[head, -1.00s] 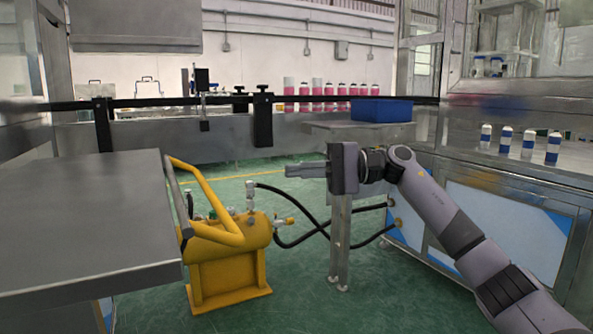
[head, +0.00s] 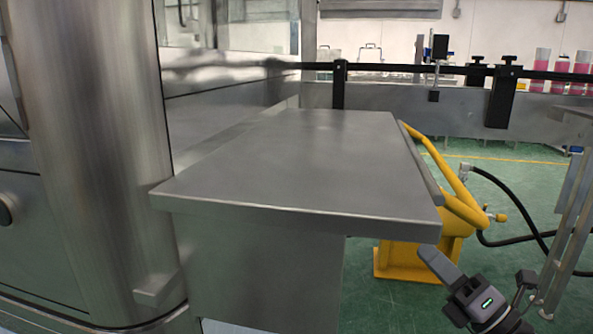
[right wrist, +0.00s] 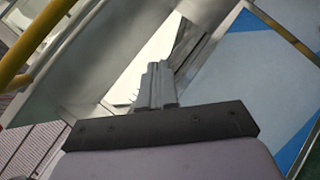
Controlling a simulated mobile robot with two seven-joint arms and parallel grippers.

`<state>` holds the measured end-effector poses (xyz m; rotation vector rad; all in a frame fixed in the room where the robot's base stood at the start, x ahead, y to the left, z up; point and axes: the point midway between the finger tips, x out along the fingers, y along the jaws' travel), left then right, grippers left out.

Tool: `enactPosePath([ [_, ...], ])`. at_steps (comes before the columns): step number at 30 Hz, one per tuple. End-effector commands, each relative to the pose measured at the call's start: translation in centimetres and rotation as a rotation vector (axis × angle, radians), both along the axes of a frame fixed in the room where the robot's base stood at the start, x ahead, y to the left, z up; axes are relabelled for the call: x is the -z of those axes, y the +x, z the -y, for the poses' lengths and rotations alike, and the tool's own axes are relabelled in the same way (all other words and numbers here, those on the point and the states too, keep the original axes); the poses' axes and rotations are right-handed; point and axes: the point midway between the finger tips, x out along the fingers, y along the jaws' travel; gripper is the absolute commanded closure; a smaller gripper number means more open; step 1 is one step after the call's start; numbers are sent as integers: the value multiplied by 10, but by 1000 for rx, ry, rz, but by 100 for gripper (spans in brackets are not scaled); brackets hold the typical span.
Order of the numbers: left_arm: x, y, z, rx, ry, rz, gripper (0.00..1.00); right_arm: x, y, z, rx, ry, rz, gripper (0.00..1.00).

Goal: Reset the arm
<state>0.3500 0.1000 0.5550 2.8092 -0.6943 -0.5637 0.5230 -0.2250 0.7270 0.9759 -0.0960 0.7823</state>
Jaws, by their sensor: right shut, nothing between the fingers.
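My right gripper (head: 441,267) is low at the bottom right of the head view, in front of the yellow frame and beside the right edge of the steel table. Its fingers are together with nothing between them. My left gripper does not show in the head view.
A bare steel table (head: 300,160) fills the middle. A steel cabinet (head: 90,150) rises at left. A conveyor rail (head: 400,67) with pink bottles (head: 540,75) runs behind.

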Motion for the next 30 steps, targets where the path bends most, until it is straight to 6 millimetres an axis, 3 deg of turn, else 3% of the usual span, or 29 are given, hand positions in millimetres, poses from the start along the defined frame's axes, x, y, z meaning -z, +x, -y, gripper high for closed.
enactPosePath([
  [1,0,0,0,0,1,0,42,21,-10,-12,-32,170,-155,100],
  [5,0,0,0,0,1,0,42,68,-35,-36,-94,611,-552,100],
  [9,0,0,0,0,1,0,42,116,-74,-64,-129,1087,-964,100],
  [16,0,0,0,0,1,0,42,164,-152,-113,-110,1794,-1528,100],
  [18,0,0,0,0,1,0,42,170,-177,-128,-86,1993,-1676,100],
  [20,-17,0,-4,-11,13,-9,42,154,-175,-123,-62,1992,-1665,100],
  [30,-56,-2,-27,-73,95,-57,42,116,-175,-99,78,1984,-1603,100],
])
